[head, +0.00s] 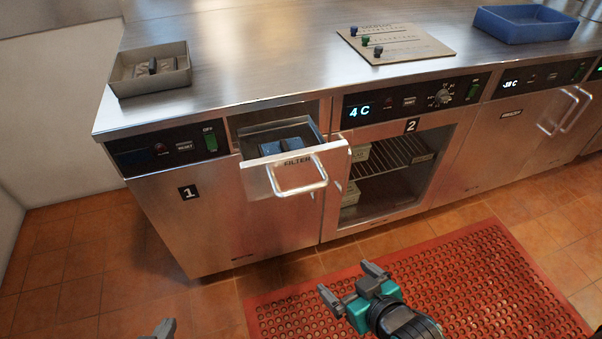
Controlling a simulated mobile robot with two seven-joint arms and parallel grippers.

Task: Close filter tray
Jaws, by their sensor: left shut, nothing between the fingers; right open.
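The filter tray (257,171) is a metal drawer labelled FILTER, pulled out of the counter front between panel 1 and panel 2. Its bar handle (298,190) faces me, and dark blocks (281,147) lie inside it. My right gripper (348,280) is open and empty, below and to the right of the handle, in front of the counter and apart from it. My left gripper (166,328) only shows a tip at the bottom edge, shut, far from the tray.
A grey bin (115,82) stands on the counter at left. A board with knobs (412,47) and a blue tray (490,25) lie at right. The open-fronted compartment 2 (425,178) holds a wire shelf. A red perforated mat (470,255) covers the floor.

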